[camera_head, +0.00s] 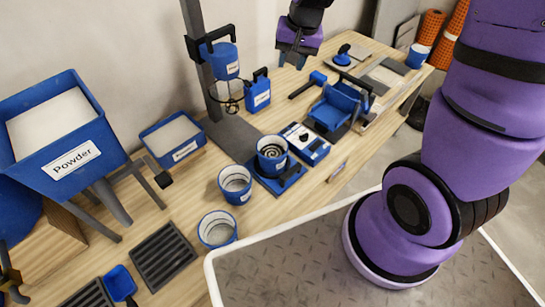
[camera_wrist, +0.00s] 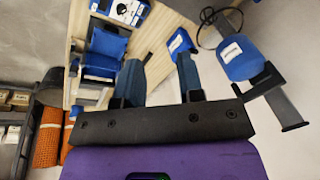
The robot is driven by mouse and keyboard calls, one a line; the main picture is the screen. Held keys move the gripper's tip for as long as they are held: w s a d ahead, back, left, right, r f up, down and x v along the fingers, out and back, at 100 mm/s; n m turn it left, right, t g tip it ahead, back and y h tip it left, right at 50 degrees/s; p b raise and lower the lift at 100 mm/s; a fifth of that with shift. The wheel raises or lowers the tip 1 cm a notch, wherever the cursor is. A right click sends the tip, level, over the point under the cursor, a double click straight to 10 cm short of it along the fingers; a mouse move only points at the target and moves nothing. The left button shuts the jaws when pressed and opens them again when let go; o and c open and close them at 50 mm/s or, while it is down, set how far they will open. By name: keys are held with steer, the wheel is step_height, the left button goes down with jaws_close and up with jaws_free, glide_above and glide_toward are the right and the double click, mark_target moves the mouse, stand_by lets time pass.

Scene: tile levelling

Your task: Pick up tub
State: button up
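Several round blue-and-white tubs stand on the wooden bench in the head view. One open tub (camera_head: 217,229) is near the bench's front edge, and a second open tub (camera_head: 235,184) is just behind it. A third tub (camera_head: 272,155) with a dark spiral inside sits on a blue base. A smaller blue-and-white tub (camera_head: 418,55) stands at the far right end. My gripper (camera_head: 292,62) is raised above the back of the bench, apart from all of them. In the wrist view its two fingers (camera_wrist: 159,75) are spread with nothing between them.
A mixer (camera_head: 221,60) on a tall grey post stands left of my gripper. A blue powder hopper (camera_head: 68,140) and a blue bin (camera_head: 173,140) are at the left. Scales (camera_head: 305,142) and a blue holder (camera_head: 335,107) crowd the middle right. Slotted grey trays (camera_head: 162,256) lie in front.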

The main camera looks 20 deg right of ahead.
step_height(320, 180, down, 15)
steer(key=w+m+g, duration=0.1)
steer(key=w+m, duration=0.1)
steer(key=w, duration=0.1)
steer(key=m+g+h, duration=0.1)
steer(key=m, duration=0.1)
glide_above(285, 154)
step_height(285, 154, down, 14)
steer(key=shift+w+f, duration=0.2)
steer(key=shift+f, duration=4.95)
jaws_close()
steer(key=shift+s+d, duration=0.1)
